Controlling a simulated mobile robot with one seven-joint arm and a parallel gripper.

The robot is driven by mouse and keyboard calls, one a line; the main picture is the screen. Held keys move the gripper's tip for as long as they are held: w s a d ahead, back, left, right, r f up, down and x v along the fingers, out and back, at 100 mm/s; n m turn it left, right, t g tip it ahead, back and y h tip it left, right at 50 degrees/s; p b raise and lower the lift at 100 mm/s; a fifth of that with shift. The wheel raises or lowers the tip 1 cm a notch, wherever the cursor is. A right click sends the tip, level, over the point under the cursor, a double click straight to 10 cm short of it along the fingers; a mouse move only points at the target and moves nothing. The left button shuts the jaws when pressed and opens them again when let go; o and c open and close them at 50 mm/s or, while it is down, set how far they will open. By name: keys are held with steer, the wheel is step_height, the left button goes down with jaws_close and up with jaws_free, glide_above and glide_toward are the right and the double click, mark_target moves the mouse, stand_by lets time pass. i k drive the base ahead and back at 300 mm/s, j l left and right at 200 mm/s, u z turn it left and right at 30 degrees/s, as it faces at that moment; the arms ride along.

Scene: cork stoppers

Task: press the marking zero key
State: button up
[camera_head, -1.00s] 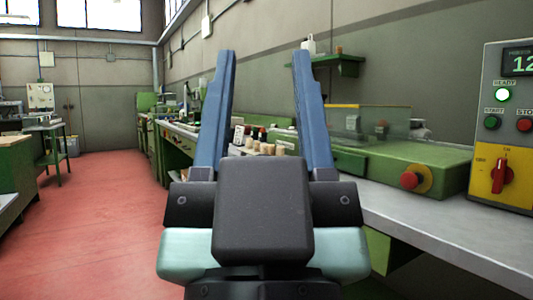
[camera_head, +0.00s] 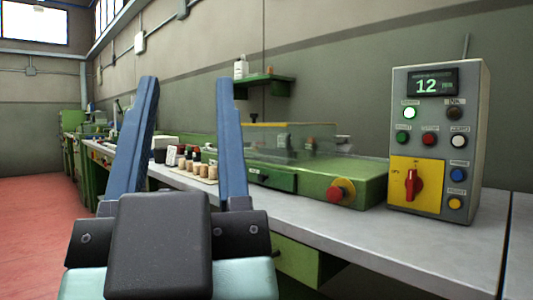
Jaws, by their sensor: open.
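A grey control box (camera_head: 439,133) stands on the bench at the right, its display (camera_head: 433,83) reading 12. My gripper (camera_head: 187,82) is open and empty, left of the box.
A green machine (camera_head: 300,172) with a clear cover and a red knob (camera_head: 341,192) sits left of the box. Several cork stoppers (camera_head: 203,170) stand farther left on the bench. The bench top (camera_head: 400,228) before the box is clear. A green shelf (camera_head: 265,79) is on the wall.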

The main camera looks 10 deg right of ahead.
mark_target(459, 141)
steer(key=z, duration=1.2)
